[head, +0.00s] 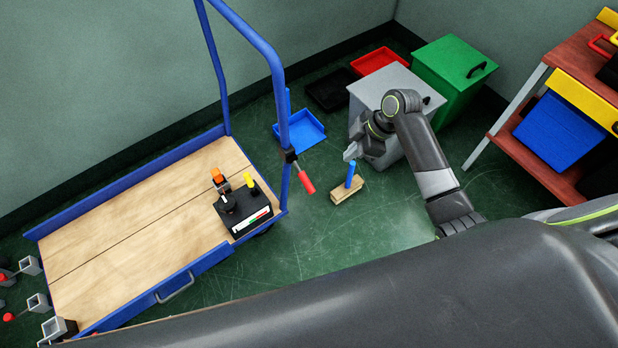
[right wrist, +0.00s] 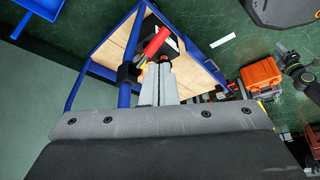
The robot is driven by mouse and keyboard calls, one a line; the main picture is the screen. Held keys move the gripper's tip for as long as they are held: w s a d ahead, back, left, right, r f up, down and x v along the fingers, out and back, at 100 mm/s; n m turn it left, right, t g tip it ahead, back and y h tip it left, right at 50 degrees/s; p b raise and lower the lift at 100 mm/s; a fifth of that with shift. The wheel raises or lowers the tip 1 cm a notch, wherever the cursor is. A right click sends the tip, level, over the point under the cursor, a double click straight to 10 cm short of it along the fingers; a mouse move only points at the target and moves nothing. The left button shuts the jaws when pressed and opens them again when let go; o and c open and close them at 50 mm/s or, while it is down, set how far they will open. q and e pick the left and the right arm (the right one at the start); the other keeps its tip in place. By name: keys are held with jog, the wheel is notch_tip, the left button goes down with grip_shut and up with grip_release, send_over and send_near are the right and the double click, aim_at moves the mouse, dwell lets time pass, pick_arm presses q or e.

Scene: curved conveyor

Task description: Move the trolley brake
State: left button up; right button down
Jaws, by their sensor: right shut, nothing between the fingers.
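The trolley (head: 140,215) has a blue frame, a wooden deck and a tall blue push bar. The brake lever (head: 306,182) has a red grip and a black mount on the near post of the bar; the grip points down and right. In the right wrist view the red grip (right wrist: 156,42) appears just past the fingertips. My right gripper (head: 350,152) is shut and empty, to the right of the lever and apart from it. In the right wrist view its fingers (right wrist: 159,72) are together. My left gripper is not in view.
A black box with levers (head: 245,208) sits on the deck. A wooden brush (head: 347,188) with a blue handle stands on the floor below my right gripper. Grey (head: 365,95) and green (head: 455,70) bins and a blue tray (head: 303,130) lie behind. A shelf (head: 540,140) is at right.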

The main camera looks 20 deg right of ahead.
jog(key=v, duration=0.3)
jog(key=shift+d+r, duration=0.15)
jog(key=shift+r, duration=0.2)
jog(key=s+d+f+m+h+p, duration=0.15)
jog(key=s+f+m, duration=0.3)
jog(key=f, duration=0.45)
jog(key=s+d+f+m+h+p, duration=0.1)
jog(key=s+d+f+m, duration=0.2)
jog(key=s+f, duration=0.45)
jog(key=s+d+f+m+h+p, duration=0.1)
jog(key=s+d+f+m+h, duration=0.2)
jog(key=f, duration=0.7)
jog(key=s+a+f+m, duration=0.1)
jog(key=s+f, duration=0.3)
jog(key=s, duration=0.9)
jog(key=s+a+f+m+p, duration=0.1)
jog(key=s+f+m, duration=0.2)
jog(key=s, duration=1)
notch_tip(320, 180, down, 2)
jog(key=shift+a+f+m, duration=0.1)
jog(key=shift+a+m, duration=0.15)
jog(key=shift+m, duration=0.1)
jog(key=shift+h, duration=0.25)
